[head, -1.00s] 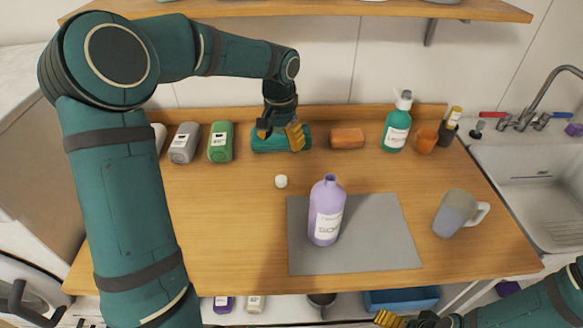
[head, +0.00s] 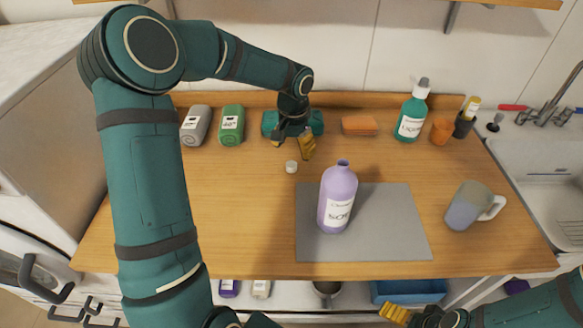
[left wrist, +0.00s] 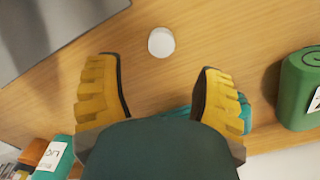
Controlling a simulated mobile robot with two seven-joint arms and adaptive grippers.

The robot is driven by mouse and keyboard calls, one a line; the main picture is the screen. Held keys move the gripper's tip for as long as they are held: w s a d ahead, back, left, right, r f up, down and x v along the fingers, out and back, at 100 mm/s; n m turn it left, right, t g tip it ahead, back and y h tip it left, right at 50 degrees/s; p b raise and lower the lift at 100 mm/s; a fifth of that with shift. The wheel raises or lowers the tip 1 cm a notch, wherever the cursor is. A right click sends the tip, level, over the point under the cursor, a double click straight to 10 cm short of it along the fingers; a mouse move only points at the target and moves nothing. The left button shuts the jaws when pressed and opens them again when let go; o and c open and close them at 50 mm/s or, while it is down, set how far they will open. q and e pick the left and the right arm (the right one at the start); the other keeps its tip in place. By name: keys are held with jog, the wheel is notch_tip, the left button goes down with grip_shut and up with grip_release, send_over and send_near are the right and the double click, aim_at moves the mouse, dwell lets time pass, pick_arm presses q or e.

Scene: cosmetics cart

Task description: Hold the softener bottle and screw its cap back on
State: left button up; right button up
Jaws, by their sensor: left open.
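The lilac softener bottle (head: 338,198) stands upright and uncapped on the grey mat (head: 392,226). Its small white cap (head: 291,167) lies on the wooden counter, behind and left of the bottle. The cap also shows in the left wrist view (left wrist: 161,42), beyond and between the fingertips. My left gripper (head: 293,142) is open and empty, just behind the cap and above the counter. Its yellow-padded fingers are spread wide in the left wrist view (left wrist: 158,75). My right gripper (head: 408,314) is at the bottom edge in front of the counter; its opening cannot be made out.
A mug (head: 468,206) stands right of the mat.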

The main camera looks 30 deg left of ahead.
aim_at(292, 164)
pick_arm(q)
jog(key=shift+f, duration=0.35)
jog(key=shift+s+f+b, duration=0.2)
jog(key=shift+f+b, duration=0.15)
jog(key=shift+f, duration=0.95)
jog(key=shift+s+f+b, duration=0.15)
jog(key=shift+f+b, duration=0.2)
jog(key=shift+f, duration=0.95)
jog(key=shift+o, duration=0.2)
jog(key=c, duration=1)
